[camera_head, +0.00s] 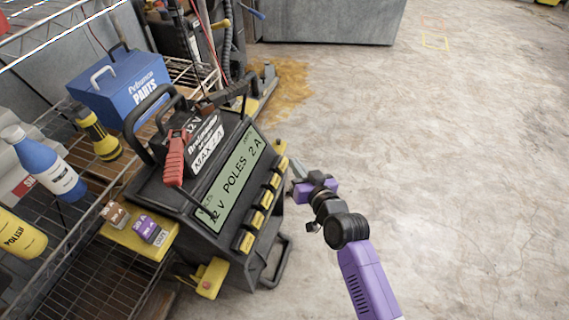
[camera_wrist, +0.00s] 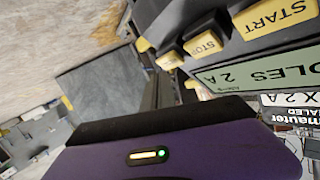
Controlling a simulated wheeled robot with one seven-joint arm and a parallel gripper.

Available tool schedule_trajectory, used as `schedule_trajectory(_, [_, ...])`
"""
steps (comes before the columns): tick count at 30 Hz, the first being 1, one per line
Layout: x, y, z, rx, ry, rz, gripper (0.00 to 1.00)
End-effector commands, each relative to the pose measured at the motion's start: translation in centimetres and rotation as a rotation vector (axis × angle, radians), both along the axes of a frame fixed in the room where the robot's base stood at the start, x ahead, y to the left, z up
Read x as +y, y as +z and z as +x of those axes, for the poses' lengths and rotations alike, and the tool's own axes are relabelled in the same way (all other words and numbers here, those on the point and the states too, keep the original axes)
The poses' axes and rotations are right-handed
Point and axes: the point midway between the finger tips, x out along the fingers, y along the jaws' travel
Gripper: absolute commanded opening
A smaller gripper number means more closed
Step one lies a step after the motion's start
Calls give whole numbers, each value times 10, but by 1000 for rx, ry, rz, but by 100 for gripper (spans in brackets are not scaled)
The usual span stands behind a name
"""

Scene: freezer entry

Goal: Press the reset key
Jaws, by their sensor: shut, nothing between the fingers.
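A dark charger (camera_head: 165,195) stands tilted in the head view, with a green display reading "12 V POLES 2 A" (camera_head: 232,178). Several yellow keys (camera_head: 257,219) run along its right front edge; their labels are too small to read there, so I cannot tell which is reset. In the wrist view, the START key (camera_wrist: 275,15) and STOP key (camera_wrist: 203,42) are readable, with another yellow key (camera_wrist: 170,61) beyond, its label unreadable. My gripper (camera_head: 300,182) is shut and empty, just right of the upper keys. Contact with a key cannot be made out.
Wire shelves at the left hold a blue parts box (camera_head: 118,88), a blue bottle (camera_head: 48,165) and a yellow flashlight (camera_head: 95,133). Red clamp (camera_head: 174,160) and cables lie on the charger's top. The concrete floor (camera_head: 450,170) to the right is clear.

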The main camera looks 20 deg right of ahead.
Motion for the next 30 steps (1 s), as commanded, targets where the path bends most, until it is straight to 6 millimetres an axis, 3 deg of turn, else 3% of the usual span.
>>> schedule_trajectory(30, [6,-4,4,0,0,0,0])
